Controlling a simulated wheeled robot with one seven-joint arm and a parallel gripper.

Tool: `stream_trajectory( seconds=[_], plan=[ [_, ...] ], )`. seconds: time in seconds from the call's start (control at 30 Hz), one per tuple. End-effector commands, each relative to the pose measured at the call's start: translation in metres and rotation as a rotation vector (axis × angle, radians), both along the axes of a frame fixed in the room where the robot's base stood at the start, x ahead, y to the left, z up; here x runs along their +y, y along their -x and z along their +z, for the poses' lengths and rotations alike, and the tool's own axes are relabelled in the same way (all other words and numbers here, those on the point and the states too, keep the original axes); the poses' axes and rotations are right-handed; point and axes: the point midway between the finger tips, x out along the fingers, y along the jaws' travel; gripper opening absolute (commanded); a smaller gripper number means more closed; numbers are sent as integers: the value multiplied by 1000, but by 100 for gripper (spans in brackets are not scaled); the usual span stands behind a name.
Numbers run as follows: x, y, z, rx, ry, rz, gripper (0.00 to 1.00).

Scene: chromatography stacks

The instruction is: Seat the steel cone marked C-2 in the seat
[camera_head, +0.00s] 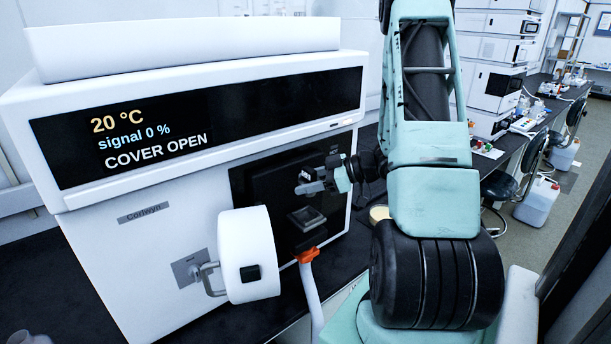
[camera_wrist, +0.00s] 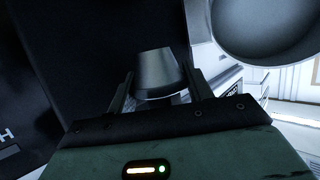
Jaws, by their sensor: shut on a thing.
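The steel cone (camera_wrist: 160,72) is between the fingers of my gripper (camera_wrist: 155,97) in the wrist view, its narrower end pointing away from me. In the head view my gripper (camera_head: 318,186) is shut and sits in front of the dark recess at the instrument's right side. A small grey squarish fixture (camera_head: 305,218) lies in the recess just below my gripper. I cannot tell whether it is the seat, and no seat opening shows clearly.
The white instrument's display (camera_head: 210,120) reads 20 °C, signal 0 %, COVER OPEN. A white round cover (camera_head: 247,255) hangs swung out on a hinge at lower left of the recess. An orange-topped white post (camera_head: 308,258) stands below. The dark bench continues behind.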

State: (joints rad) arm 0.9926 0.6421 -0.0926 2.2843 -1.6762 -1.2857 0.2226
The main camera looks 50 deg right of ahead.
Motion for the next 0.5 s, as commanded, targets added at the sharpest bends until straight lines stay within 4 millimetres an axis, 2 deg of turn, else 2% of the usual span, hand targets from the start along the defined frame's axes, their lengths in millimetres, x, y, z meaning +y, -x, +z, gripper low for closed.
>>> stream_trajectory(
  seconds=[0.5],
  plan=[
    [5,-5,-40,5,-6,9,18]
  ],
)
